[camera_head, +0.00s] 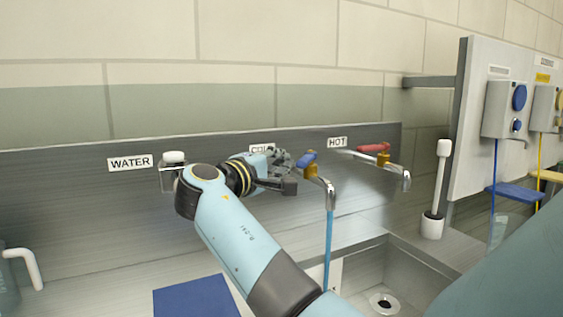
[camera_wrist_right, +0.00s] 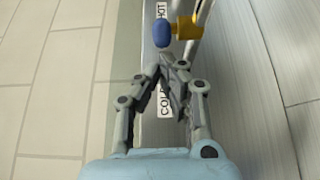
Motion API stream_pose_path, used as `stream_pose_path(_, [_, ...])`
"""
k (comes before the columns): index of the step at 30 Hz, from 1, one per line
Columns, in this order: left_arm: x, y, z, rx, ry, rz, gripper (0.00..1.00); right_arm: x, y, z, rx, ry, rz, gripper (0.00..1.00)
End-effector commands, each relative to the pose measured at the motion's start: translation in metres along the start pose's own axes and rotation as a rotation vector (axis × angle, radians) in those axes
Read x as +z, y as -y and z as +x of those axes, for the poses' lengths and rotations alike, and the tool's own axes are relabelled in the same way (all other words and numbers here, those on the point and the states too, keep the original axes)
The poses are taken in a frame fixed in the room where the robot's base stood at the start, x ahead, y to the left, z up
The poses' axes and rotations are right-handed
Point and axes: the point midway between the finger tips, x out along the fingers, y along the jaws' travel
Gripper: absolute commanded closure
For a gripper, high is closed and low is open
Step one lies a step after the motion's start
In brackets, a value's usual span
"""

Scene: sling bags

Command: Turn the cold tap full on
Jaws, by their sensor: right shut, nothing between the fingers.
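The cold tap has a blue handle (camera_head: 306,159) on a brass body (camera_head: 311,170), with a curved metal spout (camera_head: 327,188). A thin blue stream or line hangs from the spout down toward the sink. My right gripper (camera_head: 288,174) is just left of the handle, in front of the partly covered COLD label (camera_head: 262,148). In the right wrist view the fingers (camera_wrist_right: 167,66) are shut and empty, with their tips close to the blue handle (camera_wrist_right: 162,34). I cannot tell whether they touch it. My left gripper is out of view.
The hot tap with its red handle (camera_head: 373,149) is just right of the cold tap. A WATER label (camera_head: 130,162) and a white-topped fitting (camera_head: 173,158) are left. The sink (camera_head: 362,275) is below. A white brush (camera_head: 440,185) stands right, beside wall-mounted dispensers (camera_head: 508,108).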

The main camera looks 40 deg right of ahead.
Motion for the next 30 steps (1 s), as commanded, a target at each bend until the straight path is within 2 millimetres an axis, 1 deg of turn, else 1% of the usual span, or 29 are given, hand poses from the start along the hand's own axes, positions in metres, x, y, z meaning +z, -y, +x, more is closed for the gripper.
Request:
stream_pose_path(3, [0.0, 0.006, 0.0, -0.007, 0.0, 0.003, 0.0, 0.0, 0.0, 0.0, 0.0, 0.0, 0.0, 1.0])
stream_pose_path(6, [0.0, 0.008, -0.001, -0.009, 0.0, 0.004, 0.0, 0.001, 0.0, 0.0, 0.0, -0.005, 0.0, 1.0])
stream_pose_path(12, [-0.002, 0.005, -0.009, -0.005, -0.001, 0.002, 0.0, 0.005, -0.001, -0.001, 0.0, -0.046, -0.001, 1.0])
stream_pose_path(19, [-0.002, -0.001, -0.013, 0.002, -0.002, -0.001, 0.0, 0.008, -0.001, -0.001, 0.0, -0.078, -0.001, 1.0])
stream_pose_path(26, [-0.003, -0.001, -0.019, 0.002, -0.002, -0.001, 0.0, 0.012, -0.001, -0.002, 0.001, -0.118, -0.001, 1.0])
stream_pose_path(30, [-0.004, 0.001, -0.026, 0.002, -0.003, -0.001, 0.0, 0.016, -0.002, -0.002, 0.001, -0.157, -0.002, 1.0])
